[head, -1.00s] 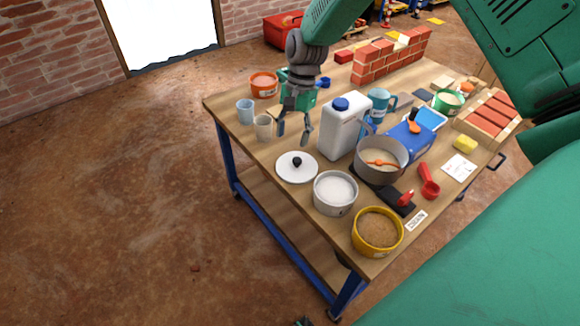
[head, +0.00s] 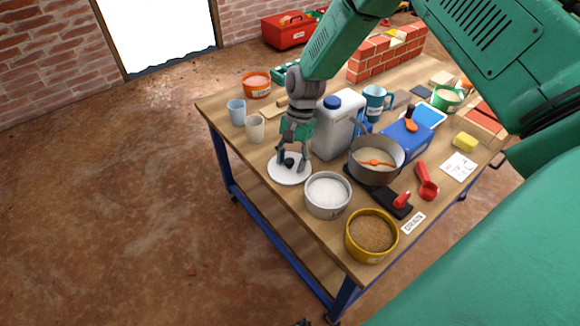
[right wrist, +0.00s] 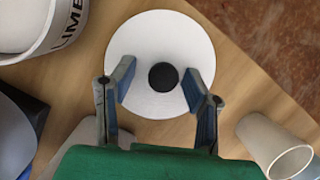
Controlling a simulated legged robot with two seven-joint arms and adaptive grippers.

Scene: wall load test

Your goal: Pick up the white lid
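The white lid (head: 283,173) is a round disc with a black knob (head: 289,162), lying flat on the wooden table near its left front edge. My right gripper (head: 292,160) is over the lid with its fingers pointing down around the knob. In the right wrist view the lid (right wrist: 150,45) and its knob (right wrist: 163,76) show between the two open fingers of the gripper (right wrist: 160,82), with a gap on each side of the knob. My left gripper is not seen in these frames.
A white bucket labelled LIME (head: 327,194) stands close in front of the lid. A white jug (head: 335,127) and a grey pot (head: 375,160) stand to the right. A beige cup (head: 256,129) and a blue cup (head: 237,113) stand behind left.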

